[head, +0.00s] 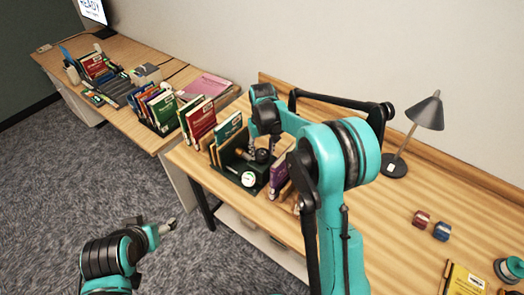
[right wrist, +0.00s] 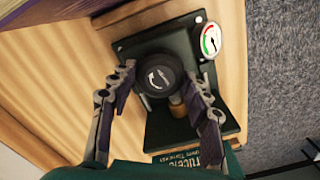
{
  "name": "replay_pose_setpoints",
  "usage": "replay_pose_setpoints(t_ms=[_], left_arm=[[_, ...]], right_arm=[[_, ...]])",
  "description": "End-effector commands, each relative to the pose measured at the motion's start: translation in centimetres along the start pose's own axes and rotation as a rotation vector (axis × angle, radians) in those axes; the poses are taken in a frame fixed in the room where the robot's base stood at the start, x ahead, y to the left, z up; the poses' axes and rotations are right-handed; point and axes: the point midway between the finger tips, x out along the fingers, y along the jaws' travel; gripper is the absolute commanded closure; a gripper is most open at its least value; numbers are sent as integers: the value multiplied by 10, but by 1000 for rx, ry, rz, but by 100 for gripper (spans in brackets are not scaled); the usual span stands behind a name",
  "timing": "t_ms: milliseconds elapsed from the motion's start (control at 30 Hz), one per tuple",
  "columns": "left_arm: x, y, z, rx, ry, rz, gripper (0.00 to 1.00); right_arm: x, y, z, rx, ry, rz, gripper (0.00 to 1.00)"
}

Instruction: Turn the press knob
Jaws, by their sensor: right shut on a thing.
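The press is a dark green stand (right wrist: 190,140) with a round black knob (right wrist: 160,75) that carries a white curved arrow. My right gripper (right wrist: 159,84) has one finger on each side of the knob and is shut on it. In the head view the press (head: 232,160) stands on the wooden desk, and my right gripper (head: 262,153) is over it, with the knob largely hidden. A white round gauge with coloured bands (right wrist: 210,40) sits beside the knob. My left gripper (head: 168,227) is low over the carpet, away from the desk; its fingers are too small to judge.
Books (head: 200,120) stand close to the left of the press, and purple books (head: 279,174) stand close on its right. A grey lamp (head: 427,112) and red and blue rollers (head: 432,225) are farther right. The desk between the lamp and rollers is clear.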

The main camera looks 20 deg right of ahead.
Motion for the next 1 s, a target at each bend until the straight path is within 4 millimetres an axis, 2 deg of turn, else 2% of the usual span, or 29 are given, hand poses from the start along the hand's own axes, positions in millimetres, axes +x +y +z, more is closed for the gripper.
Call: replay_pose_setpoints(t_ms=[1000], left_arm=[[2,0,2,0,0,0,30]], right_arm=[[0,0,0,-962,0,0,81]])
